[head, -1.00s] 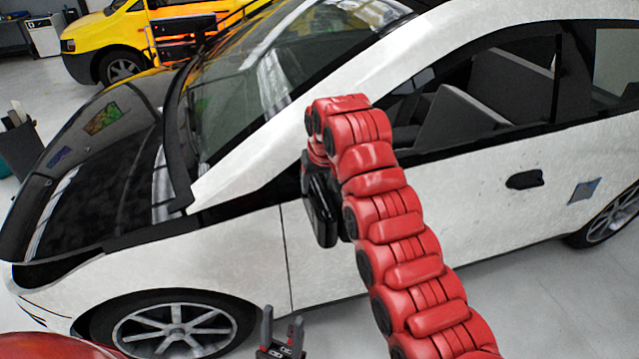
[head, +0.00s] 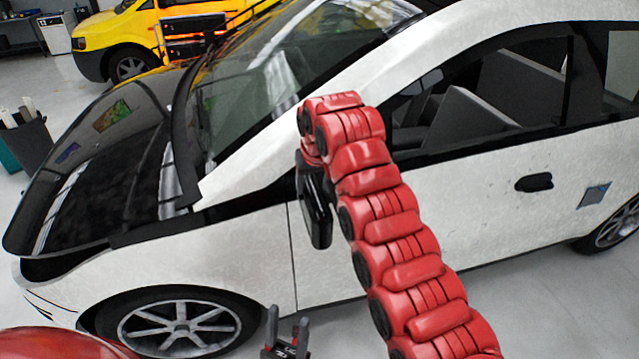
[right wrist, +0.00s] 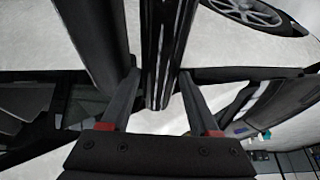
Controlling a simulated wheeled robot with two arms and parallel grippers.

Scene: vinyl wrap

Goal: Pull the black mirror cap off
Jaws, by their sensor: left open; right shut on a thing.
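The glossy black mirror cap (head: 317,208) shows in the head view beside the front of the white car's (head: 420,215) door, partly hidden by my red right arm. In the right wrist view a glossy black upright piece, which looks like the cap (right wrist: 158,70), stands between the fingers of my right gripper (right wrist: 160,80). The gripper is shut on it. A matte dark part (right wrist: 95,45) stands just left of it, perhaps the mirror body. My left gripper (head: 287,322) is open and empty, low in the head view near the front wheel.
The car's front wheel (head: 180,325) and dark windshield (head: 265,95) lie left of my right arm. A yellow van (head: 115,45) stands behind. Bare floor lies below the door.

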